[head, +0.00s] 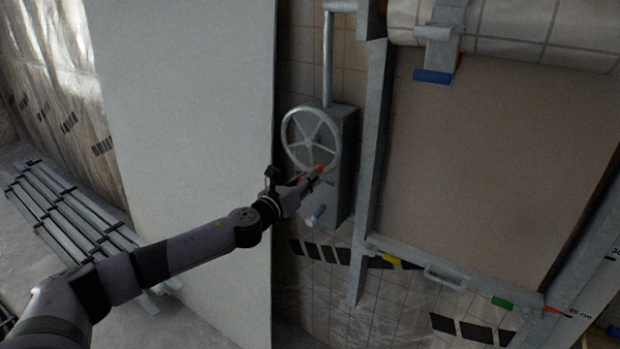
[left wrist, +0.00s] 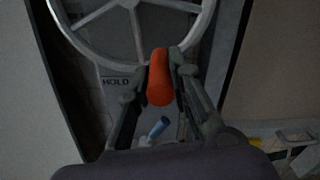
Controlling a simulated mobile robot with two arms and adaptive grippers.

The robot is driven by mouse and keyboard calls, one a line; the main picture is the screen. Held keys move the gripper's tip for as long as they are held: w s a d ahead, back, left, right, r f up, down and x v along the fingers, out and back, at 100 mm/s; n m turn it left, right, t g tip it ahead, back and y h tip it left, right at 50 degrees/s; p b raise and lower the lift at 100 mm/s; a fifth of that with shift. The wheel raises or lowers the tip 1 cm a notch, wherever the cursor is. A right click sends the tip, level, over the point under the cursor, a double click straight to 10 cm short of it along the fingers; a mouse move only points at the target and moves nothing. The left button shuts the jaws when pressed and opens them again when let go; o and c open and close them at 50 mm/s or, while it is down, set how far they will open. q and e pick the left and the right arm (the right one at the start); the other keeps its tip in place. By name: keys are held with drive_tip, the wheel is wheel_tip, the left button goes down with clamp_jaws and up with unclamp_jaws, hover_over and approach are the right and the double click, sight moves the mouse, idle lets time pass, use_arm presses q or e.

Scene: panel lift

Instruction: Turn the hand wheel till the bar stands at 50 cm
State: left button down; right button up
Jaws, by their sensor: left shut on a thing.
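The grey spoked hand wheel (head: 311,138) sits on a grey box on the wall; its rim also shows in the left wrist view (left wrist: 72,36). Its orange knob (left wrist: 160,78) is at the wheel's lower right. My left gripper (head: 312,176) is shut on this knob, one finger on each side. The grey bar (head: 415,266) runs along the panel's lower edge, with a yellow tab, a handle and a green tab. A red pointer (head: 553,309) at its right end is beside a "cm" mark whose first digit is too small to read surely. My right gripper is out of view.
A blue-tipped lever (head: 317,214) sticks out below the wheel; "HOLD" is written on the box. A brown panel (head: 500,170) fills the frame at right. A large pale board (head: 190,130) stands left of the wheel, near my arm. Metal rails (head: 65,215) lie at left.

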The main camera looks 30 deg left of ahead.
use_arm(q)
drive_tip(key=shift+a+f+m, duration=0.15)
drive_tip(key=shift+a+m, duration=0.15)
drive_tip(key=shift+m, duration=0.1)
drive_tip(key=c, duration=1.4)
unclamp_jaws()
drive_tip(key=shift+a, duration=0.15)
drive_tip(key=shift+c, duration=0.2)
drive_tip(key=shift+d, duration=0.25)
